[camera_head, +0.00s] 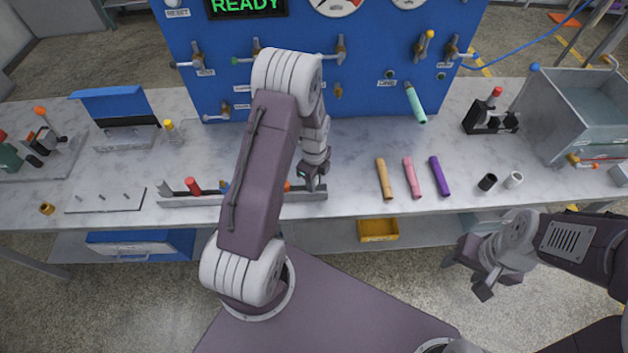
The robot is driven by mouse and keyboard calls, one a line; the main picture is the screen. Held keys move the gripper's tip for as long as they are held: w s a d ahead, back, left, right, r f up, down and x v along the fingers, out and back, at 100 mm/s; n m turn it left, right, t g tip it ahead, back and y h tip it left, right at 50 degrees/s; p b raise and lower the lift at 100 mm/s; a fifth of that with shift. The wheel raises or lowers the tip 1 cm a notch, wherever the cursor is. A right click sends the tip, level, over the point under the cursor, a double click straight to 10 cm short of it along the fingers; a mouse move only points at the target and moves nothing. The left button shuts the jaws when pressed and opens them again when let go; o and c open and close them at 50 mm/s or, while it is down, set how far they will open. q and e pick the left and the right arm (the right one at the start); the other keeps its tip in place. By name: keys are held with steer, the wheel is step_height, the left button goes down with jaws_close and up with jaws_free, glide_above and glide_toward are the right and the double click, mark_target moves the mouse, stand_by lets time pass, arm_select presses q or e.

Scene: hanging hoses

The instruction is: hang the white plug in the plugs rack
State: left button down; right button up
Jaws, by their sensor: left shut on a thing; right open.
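The plugs rack appears to be the long low grey bar (245,199) near the front of the bench. A short white cylinder (514,180) stands on the bench at the right; I cannot tell which white piece is the task's plug. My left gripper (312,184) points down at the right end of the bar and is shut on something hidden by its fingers. My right gripper (466,272) is open and empty, in front of the bench.
A black cylinder (487,182) stands by the white one. Tan, pink and purple tubes (412,177) lie mid-bench. A grey bin (585,110) is at the right, and a blue panel (370,60) with valves closes off the back. My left arm hides part of the bar.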

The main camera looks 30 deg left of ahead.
arm_select(q)
steer(key=shift+f, duration=0.4)
steer(key=shift+r+p, duration=0.3)
steer(key=shift+r, duration=0.25)
stand_by(1.3)
steer(key=shift+f, duration=0.6)
steer(key=shift+r, duration=0.15)
steer(key=shift+r+p, duration=0.35)
steer(key=shift+r, duration=0.05)
